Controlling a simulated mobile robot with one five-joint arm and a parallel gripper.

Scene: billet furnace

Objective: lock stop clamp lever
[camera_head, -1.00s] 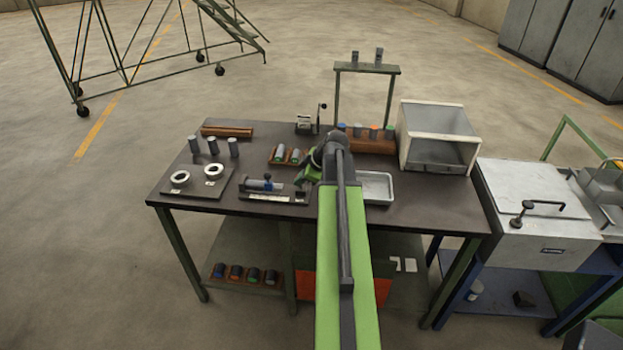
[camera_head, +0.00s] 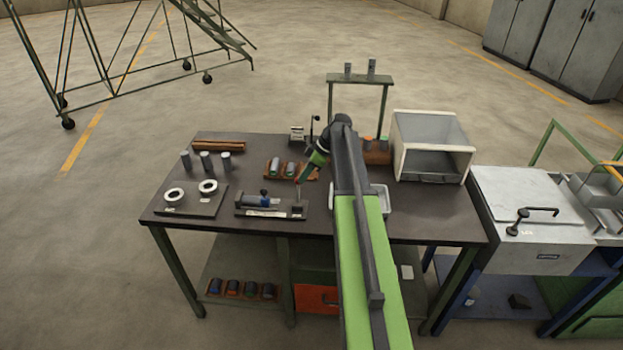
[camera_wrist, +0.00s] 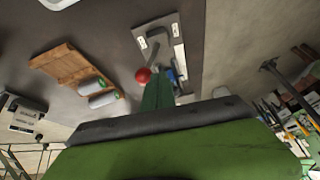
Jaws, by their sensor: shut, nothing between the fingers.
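The stop clamp fixture (camera_head: 270,207) is a dark plate on the workbench with a grey cylinder and a blue part on it. At its right end stands a lever; its red knob (camera_wrist: 143,75) shows in the wrist view, on a short grey arm leading to the plate (camera_wrist: 158,38). My gripper (camera_head: 301,181) is shut and empty, reaching down close to the lever end of the plate. In the wrist view my gripper's green fingers (camera_wrist: 158,90) are right beside the knob; I cannot tell whether they touch it. Whether the lever is locked is unclear.
A plate with two white rings (camera_head: 190,199) lies left of the fixture, with several grey cylinders behind. A wooden block with two cylinders (camera_head: 280,168) sits behind the fixture. A tray (camera_head: 380,200) is partly hidden by my arm. A white open box (camera_head: 430,115) stands at right.

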